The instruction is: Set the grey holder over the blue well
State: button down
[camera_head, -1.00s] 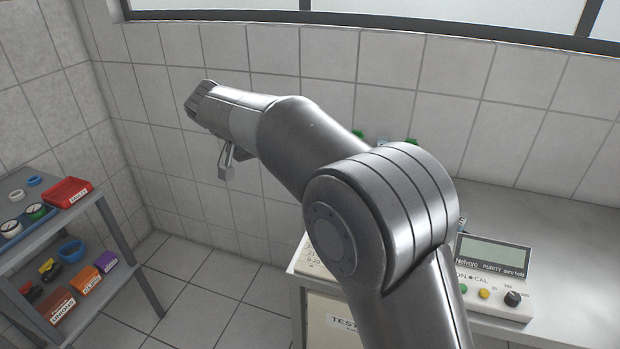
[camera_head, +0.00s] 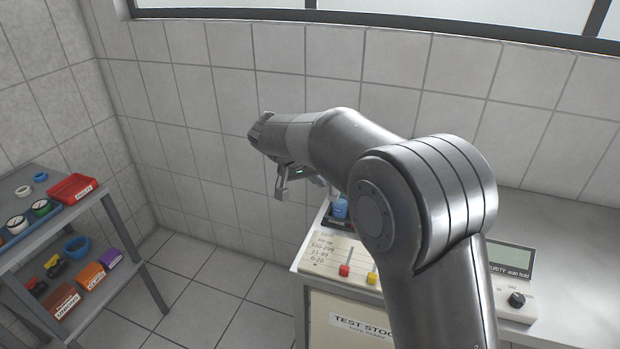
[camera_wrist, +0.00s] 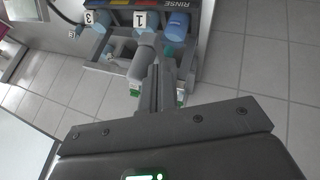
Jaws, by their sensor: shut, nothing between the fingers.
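My gripper (camera_head: 281,192) is raised in front of the tiled wall, left of the bench corner. In the wrist view its two fingers (camera_wrist: 160,82) are together and empty. Past them stands a dark rack (camera_wrist: 125,18) with labels 1, 3 and RINSE and several pale blue round parts, one of them (camera_wrist: 173,26) under RINSE. A grey cylinder (camera_wrist: 143,62) shows just left of the fingers; whether they touch it I cannot tell. I cannot tell for sure which part is the grey holder or the blue well. A blue part (camera_head: 340,207) shows at the bench's back left, partly hidden by my arm.
The bench holds a panel (camera_head: 335,255) with red and yellow knobs and a meter (camera_head: 512,262) on the right, partly behind my arm. A grey shelf (camera_head: 125,255) on the left carries several bins and rings. Tiled floor (camera_head: 215,290) lies open between them.

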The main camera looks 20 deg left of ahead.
jog(key=shift+d, duration=0.1)
jog(key=d, duration=2.1)
jog(key=shift+d, duration=0.3)
jog(key=s+a+r, duration=0.6)
jog(key=a+r, duration=0.1)
jog(key=r, duration=0.1)
jog(key=shift+a, duration=0.4)
